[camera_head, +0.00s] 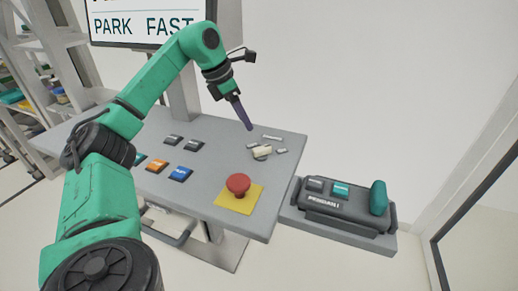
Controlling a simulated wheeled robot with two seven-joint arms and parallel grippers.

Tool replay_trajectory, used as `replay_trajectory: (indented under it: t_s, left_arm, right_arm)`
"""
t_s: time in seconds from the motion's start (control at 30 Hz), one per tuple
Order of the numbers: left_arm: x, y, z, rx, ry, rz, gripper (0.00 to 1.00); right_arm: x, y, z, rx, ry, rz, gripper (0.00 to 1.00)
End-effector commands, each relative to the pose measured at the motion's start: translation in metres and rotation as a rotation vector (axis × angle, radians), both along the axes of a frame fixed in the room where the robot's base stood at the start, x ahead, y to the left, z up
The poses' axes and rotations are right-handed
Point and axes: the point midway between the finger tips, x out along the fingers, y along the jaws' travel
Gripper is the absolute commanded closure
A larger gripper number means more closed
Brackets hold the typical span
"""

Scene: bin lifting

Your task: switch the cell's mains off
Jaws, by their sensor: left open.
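A grey control panel (215,195) stands on a pedestal in front of me. Near its far right corner is a cream switch handle (262,152) with small pale label plates around it; its position wording is too small to read. My left gripper (246,124) hangs over the panel's far edge, fingers pointing down, a little up and left of the cream handle in the picture. It is open and holds nothing; one finger largely hides the other. I cannot tell its exact height above the panel. My right gripper is out of view.
A red mushroom button (238,184) on a yellow plate sits near the panel's front right. Orange (157,165) and blue (181,174) buttons and several dark ones lie left. A dark pendant box (340,214) with a teal knob (379,197) rests on a grey ledge at right.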

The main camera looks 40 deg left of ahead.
Motion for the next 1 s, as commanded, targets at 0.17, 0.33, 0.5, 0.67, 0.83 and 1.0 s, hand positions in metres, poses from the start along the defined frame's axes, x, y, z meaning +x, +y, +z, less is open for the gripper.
replay_trajectory:
  t_s: [0.17,0.33,0.5,0.67,0.83,1.0]
  left_arm:
    - [0.015,-0.008,-0.042,0.0,0.005,0.0,0.4]
    - [0.031,-0.016,-0.083,-0.001,0.004,-0.001,0.4]
    - [0.041,-0.02,-0.108,-0.001,0.0,0.0,0.4]
    - [0.043,-0.021,-0.115,0.0,-0.001,0.0,0.4]
    - [0.043,-0.021,-0.115,0.0,-0.001,0.0,0.48]
    - [0.043,-0.021,-0.115,0.0,-0.001,0.0,1.0]
  right_arm:
    - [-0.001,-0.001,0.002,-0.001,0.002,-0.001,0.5]
    - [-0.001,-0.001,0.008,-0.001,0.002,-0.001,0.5]
    - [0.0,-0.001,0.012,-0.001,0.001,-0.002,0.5]
    - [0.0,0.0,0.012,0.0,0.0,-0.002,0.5]
    - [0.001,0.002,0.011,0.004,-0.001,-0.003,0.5]
    - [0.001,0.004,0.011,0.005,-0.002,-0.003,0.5]
